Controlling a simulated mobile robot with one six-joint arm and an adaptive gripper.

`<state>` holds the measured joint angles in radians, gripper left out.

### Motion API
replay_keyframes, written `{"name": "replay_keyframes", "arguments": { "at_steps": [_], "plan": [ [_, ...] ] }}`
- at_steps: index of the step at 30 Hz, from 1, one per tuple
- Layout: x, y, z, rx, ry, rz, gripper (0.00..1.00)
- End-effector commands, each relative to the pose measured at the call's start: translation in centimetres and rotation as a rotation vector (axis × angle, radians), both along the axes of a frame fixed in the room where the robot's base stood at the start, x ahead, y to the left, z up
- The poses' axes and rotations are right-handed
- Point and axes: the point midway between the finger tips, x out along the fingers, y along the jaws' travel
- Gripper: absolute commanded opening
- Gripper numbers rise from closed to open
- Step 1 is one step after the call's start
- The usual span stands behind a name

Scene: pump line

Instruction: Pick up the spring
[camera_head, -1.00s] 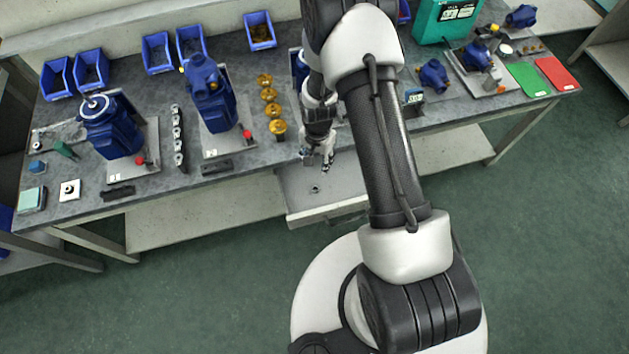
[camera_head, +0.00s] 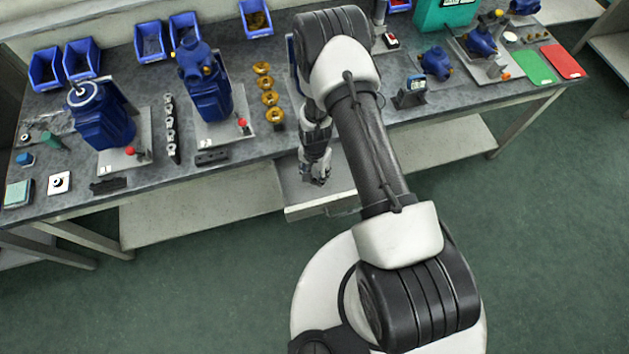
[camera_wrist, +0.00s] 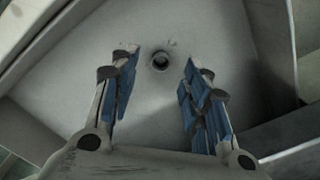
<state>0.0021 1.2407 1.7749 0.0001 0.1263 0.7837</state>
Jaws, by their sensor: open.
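The spring (camera_wrist: 160,61) shows in the wrist view as a small dark ring on the pale floor of an open drawer (camera_wrist: 222,50). It lies just beyond and between the fingertips of my gripper (camera_wrist: 160,76). The gripper is open, with its blue-padded fingers apart and nothing between them. In the head view my gripper (camera_head: 318,180) points down over the drawer (camera_head: 300,211) at the bench's front edge. The spring is hidden there behind the gripper.
Drawer walls rise around the gripper. On the bench (camera_head: 240,150) above stand a blue pump (camera_head: 204,90), several brass parts (camera_head: 268,98) and a small display device (camera_head: 411,93). Blue bins (camera_head: 255,18) line the back. The green floor in front is clear.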

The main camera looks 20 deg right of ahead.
Motion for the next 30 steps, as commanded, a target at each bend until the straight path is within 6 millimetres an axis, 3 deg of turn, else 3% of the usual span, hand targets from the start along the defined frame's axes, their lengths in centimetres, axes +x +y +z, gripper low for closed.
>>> {"name": "replay_keyframes", "arguments": {
  "at_steps": [1,4,12,27,30],
  "plan": [
    [-0.1,0.2,-1.3,0.0,0.001,0.001,0.43],
    [-0.1,0.1,-2.6,-0.001,0.001,0.0,0.43],
    [-0.1,0.1,-2.9,-0.001,-0.001,0.0,0.43],
    [-0.1,0.1,-2.8,-0.001,0.0,0.0,0.1],
    [-0.1,0.1,-2.8,-0.001,0.0,0.0,0.07]
  ]
}}
